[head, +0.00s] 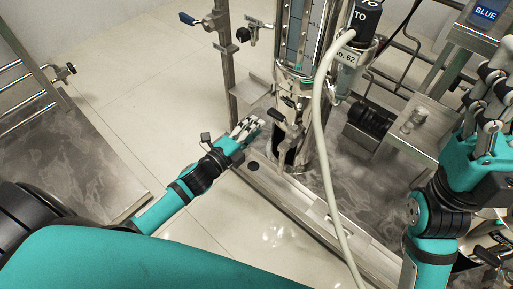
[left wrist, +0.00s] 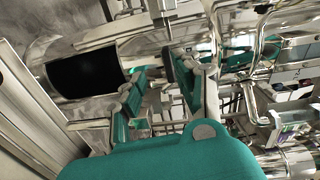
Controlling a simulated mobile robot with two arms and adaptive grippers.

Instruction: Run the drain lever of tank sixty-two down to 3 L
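Tank sixty-two (head: 301,62) is an upright steel cylinder with a scaled sight window (head: 303,30) and a "No. 62" plate (head: 347,58). The liquid level cannot be read at this size. A dark-handled lever (head: 290,103) sits on the tank's lower front. My left gripper (head: 250,126) is left of the tank's foot, below and left of that lever, apart from it. In the left wrist view its teal fingers (left wrist: 168,98) stand apart with nothing held between them. My right gripper (head: 493,92) is raised at the right edge, far from the lever; its finger opening is unclear.
A pale hose (head: 318,130) hangs in front of the tank. A steel post with a blue-handled valve (head: 190,18) stands behind left. A dark motor (head: 372,118) and a "BLUE" sign (head: 486,13) are at right.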

